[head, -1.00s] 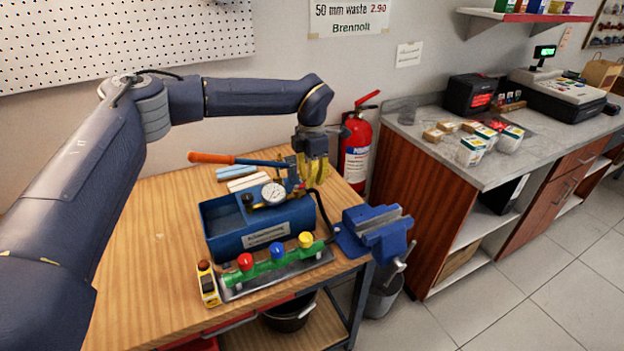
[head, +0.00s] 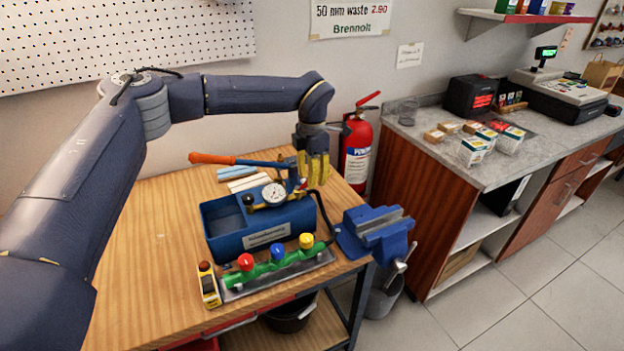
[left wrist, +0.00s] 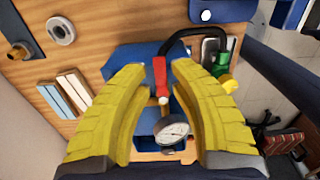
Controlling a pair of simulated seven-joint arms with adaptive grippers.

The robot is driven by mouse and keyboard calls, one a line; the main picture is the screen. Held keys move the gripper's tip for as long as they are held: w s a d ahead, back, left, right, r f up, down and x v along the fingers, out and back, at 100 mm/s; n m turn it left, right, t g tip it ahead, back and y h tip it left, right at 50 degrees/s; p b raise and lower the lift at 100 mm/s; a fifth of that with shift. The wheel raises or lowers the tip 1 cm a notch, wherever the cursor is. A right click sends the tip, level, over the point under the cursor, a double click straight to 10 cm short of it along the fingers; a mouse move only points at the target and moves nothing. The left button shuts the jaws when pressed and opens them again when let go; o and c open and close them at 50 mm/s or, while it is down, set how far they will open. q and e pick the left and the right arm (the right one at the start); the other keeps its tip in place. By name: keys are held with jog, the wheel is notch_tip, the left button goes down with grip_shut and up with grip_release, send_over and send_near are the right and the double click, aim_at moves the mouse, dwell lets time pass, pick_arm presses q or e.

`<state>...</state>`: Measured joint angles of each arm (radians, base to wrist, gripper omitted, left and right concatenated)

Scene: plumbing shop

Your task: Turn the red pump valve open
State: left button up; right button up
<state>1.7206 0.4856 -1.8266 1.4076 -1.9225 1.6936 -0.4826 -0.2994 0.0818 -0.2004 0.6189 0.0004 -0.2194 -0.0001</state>
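The blue test pump (head: 262,236) with its round gauge (head: 274,193) stands on the wooden workbench. The red pump valve (left wrist: 159,76) is a small red lever in the left wrist view, beside the gauge (left wrist: 172,132). My left gripper (head: 313,178) points down over the pump's back right end, its yellow fingers apart. In the left wrist view the left gripper (left wrist: 158,68) has the red lever between its fingers, with a gap on both sides. In the head view the fingers partly hide the valve area. My right gripper does not show.
The pump's long handle with an orange grip (head: 212,158) lies across the back. A green manifold (head: 275,263) with red, blue and yellow knobs sits in front. A blue vise (head: 378,232) is at the bench's right edge. A fire extinguisher (head: 356,150) hangs behind. The bench's left side is clear.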

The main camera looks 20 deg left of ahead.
pick_arm(q)
notch_tip(320, 180, up, 11)
dwell(0.5)
jog(key=shift+r, duration=0.1)
